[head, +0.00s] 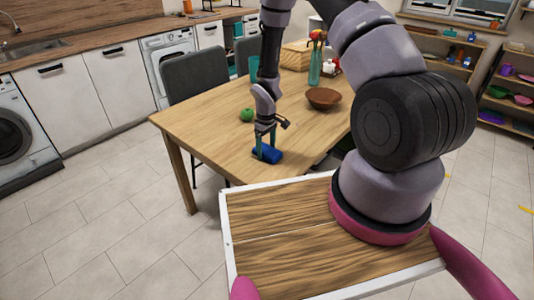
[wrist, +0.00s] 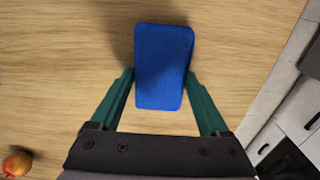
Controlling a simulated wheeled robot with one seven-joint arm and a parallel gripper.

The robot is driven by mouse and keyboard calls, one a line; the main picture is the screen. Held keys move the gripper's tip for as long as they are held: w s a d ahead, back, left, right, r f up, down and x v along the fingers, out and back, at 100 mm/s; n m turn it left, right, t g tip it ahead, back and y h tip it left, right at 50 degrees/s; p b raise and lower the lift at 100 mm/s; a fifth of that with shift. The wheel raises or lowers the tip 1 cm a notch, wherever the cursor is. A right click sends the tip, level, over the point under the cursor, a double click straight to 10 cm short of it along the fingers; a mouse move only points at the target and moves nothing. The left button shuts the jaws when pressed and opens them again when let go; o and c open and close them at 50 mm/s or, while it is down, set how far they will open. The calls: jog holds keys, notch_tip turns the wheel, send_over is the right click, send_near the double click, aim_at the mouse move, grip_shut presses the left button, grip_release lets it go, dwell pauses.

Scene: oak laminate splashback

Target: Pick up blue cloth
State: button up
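The blue cloth (head: 267,154) is a thick rectangular block lying on the wooden table near its front edge. In the wrist view the blue cloth (wrist: 163,65) lies lengthwise between my two green fingers, its far part reaching beyond the fingertips. My gripper (head: 267,150) points down at the cloth. In the wrist view my gripper (wrist: 160,73) is open, with one finger along each long side of the cloth. The fingertips are very close to its sides; whether they touch it I cannot tell.
On the table (head: 205,119) are a green apple (head: 246,114), a brown bowl (head: 323,98), a teal bottle (head: 315,68) and a wicker basket (head: 296,55). A reddish fruit (wrist: 17,163) shows in the wrist view. A dark chair (head: 195,75) stands behind the table. The table's left part is clear.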

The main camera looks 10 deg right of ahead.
aim_at(266, 149)
jog(key=shift+c, duration=0.7)
notch_tip(266, 149, up, 10)
